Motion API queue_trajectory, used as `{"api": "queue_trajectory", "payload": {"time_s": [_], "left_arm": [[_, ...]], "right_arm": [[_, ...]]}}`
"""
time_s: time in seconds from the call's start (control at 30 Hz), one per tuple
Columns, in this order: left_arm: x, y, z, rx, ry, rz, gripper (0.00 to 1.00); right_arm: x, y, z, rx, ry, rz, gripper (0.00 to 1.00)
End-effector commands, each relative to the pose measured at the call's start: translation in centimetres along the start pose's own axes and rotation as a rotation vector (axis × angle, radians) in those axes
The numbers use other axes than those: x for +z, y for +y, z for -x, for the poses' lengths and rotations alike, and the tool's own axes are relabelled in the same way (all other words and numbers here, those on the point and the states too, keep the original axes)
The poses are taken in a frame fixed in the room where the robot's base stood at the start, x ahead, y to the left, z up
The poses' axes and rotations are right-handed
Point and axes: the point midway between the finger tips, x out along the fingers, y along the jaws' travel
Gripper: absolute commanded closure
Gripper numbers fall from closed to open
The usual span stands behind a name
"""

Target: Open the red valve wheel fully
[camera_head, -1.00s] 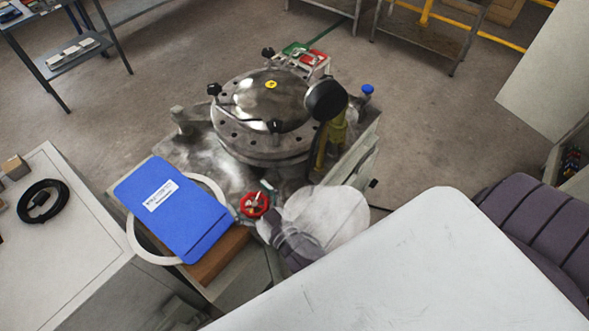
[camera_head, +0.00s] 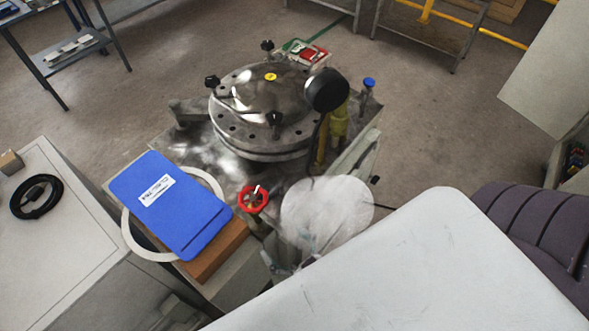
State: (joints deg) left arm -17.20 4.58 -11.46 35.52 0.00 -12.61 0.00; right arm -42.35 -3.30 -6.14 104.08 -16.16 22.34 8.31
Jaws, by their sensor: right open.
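The red valve wheel (camera_head: 242,205) is small and sits at the front of the grey metal machine, right of the blue folder. My right gripper (camera_head: 258,195) is open at the wheel. Pale finger parts overlap the wheel's middle, and the rim shows around them. I cannot tell whether the fingers touch the wheel. The rest of the gripper is hard to make out between the wheel and my large white arm link. How far the wheel is turned cannot be seen. My left gripper is not in view.
A blue folder (camera_head: 168,205) lies over a white ring (camera_head: 128,232) and a brown block (camera_head: 215,256) left of the wheel. A round lidded vessel (camera_head: 262,110) with black knobs stands behind. A pale disc (camera_head: 327,212) is close on the right. A black cable coil (camera_head: 37,197) lies on the left cabinet.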

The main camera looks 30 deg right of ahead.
Motion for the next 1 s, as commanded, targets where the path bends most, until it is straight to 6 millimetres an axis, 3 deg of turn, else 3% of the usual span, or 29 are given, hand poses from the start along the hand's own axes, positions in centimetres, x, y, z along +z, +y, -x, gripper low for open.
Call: {"api": "queue_trajectory", "payload": {"time_s": [0.7, 1.0], "left_arm": [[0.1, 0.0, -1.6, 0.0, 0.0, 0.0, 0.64], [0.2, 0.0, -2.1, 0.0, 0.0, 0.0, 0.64]], "right_arm": [[14.6, -0.6, 0.9, -0.023, -0.32, -0.013, 0.07], [19.6, -0.6, 2.0, -0.031, -0.439, -0.012, 0.07]]}}
